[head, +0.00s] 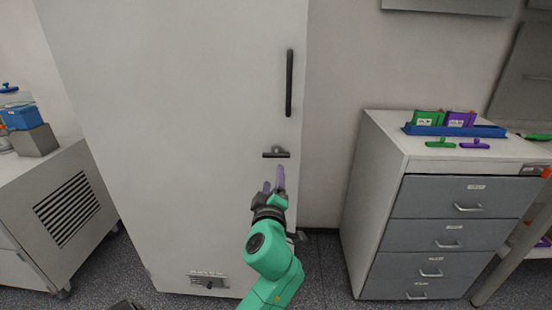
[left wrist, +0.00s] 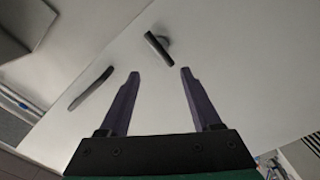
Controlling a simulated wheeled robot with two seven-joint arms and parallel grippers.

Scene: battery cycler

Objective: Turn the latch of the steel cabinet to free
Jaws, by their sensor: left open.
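The steel cabinet (head: 180,120) is tall and pale grey, with its front facing me. Its latch (head: 270,155) is a short dark bar on a small round hub, lying roughly horizontal and reaching mostly left of the hub. In the left wrist view the latch (left wrist: 157,50) shows just beyond the fingertips, between their lines. My left gripper (head: 274,170) is open and empty, just below the latch in the head view; its two purple fingers also show in the left wrist view (left wrist: 160,73). I see no contact with the latch. My right gripper is not in view.
A long dark vertical handle (head: 289,83) is on the cabinet above the latch. A drawer unit (head: 385,150) stands to the right, with a blue tray (head: 455,131) on top. A vented grey unit (head: 70,205) stands to the left. The cabinet front around the latch is clear.

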